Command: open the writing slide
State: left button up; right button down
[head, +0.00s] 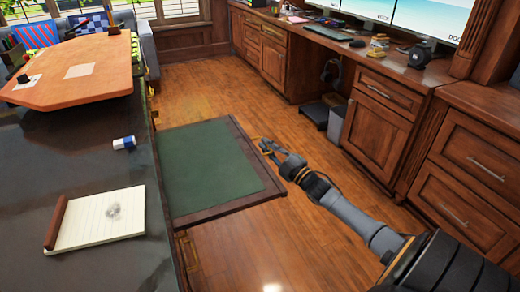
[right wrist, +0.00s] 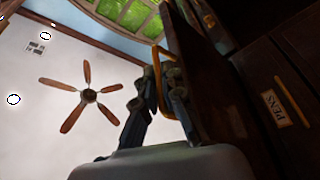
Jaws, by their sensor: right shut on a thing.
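The writing slide (head: 192,165), a wood-framed board with a green panel, stands far out from the side of the dark-topped desk (head: 50,170) in the head view. My right gripper (head: 274,152) is at the slide's outer edge, shut on its brass handle (head: 258,141). In the right wrist view the handle (right wrist: 157,70) loops between the fingers of my right gripper (right wrist: 160,98). The fingers hide part of the handle. My left gripper is not in view.
A notepad (head: 105,225) and an eraser (head: 124,143) lie on the desk. A drawer labelled PENS (right wrist: 274,107) shows in the right wrist view. Wood cabinets (head: 375,130) line the right side. The floor (head: 205,95) between desk and cabinets is clear beyond the slide.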

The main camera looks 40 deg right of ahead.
jog(key=shift+f, duration=0.1)
jog(key=c, duration=1.5)
grip_release()
jog(key=shift+o, duration=0.2)
jog(key=v, duration=1.2)
